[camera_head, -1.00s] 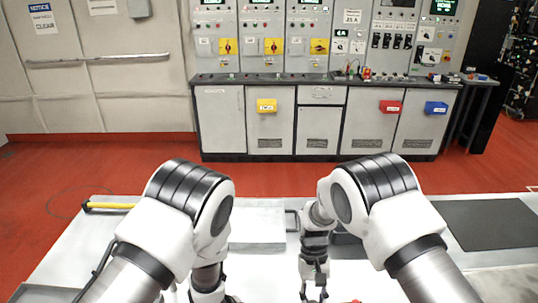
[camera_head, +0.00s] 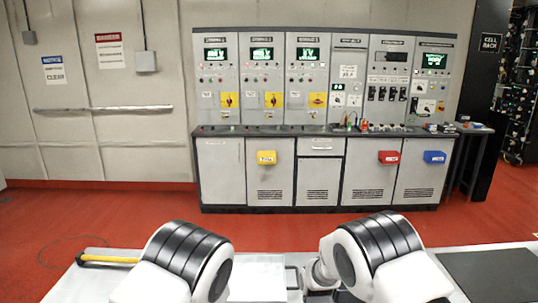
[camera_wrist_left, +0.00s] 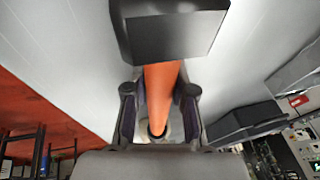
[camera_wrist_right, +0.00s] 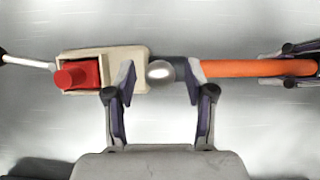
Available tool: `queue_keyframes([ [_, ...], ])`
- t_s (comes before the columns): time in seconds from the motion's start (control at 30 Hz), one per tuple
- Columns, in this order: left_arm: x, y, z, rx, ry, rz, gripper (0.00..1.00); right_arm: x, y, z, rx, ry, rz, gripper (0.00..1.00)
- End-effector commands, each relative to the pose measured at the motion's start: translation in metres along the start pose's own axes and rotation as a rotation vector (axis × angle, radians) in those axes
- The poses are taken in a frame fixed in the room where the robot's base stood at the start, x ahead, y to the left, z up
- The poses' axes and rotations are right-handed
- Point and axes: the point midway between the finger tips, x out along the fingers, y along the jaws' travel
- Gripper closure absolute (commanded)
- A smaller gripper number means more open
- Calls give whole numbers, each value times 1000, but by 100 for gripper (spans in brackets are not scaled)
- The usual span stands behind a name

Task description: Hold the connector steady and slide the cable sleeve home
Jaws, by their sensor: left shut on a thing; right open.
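The orange cable (camera_wrist_right: 245,68) runs level across the right half of the right wrist view. My left gripper (camera_wrist_right: 303,67) is shut on it at the right edge. The left wrist view shows the cable (camera_wrist_left: 163,85) between the fingers of that gripper (camera_wrist_left: 158,100). The beige connector (camera_wrist_right: 125,55) with a red block (camera_wrist_right: 80,75) lies left of centre in the right wrist view. My right gripper (camera_wrist_right: 158,80) is open. Its fingers straddle a silver round part (camera_wrist_right: 160,72) and a dark grey sleeve (camera_wrist_right: 188,68), between connector and cable. Neither gripper shows in the head view.
A white lead (camera_wrist_right: 25,62) runs left from the connector. A pale bench (camera_head: 60,285) carries a yellow-handled tool (camera_head: 108,259) and a dark mat (camera_head: 495,275). Grey control cabinets (camera_head: 320,170) stand beyond red floor (camera_head: 100,215). A dark block (camera_wrist_left: 170,35) shows above the cable in the left wrist view.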

Motion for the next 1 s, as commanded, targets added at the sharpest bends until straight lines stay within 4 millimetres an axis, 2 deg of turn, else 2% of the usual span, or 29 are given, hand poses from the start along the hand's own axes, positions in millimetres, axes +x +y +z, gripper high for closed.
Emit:
queue_keyframes([
  [0.4, 1, 1, 0, 1, 0, 1, 100, -52, 0, 27, 0, 3, 0, 46],
  [0.5, 1, 1, 0, 1, 0, 2, 100, -58, 0, 31, 0, 2, 0, 46],
  [0.7, 1, 1, 0, 1, 0, 2, 100, -59, 0, 32, 0, 1, 0, 46],
  [0.73, 1, 1, 0, 1, 0, 2, 68, -59, 0, 32, 0, 1, 0, 46],
  [0.8, 1, 1, 0, 1, 0, 2, 46, -59, 0, 32, 0, 1, 0, 46],
  [1.0, 0, 1, 0, 1, 0, 1, 46, -59, 0, 32, 0, 1, 0, 46],
])
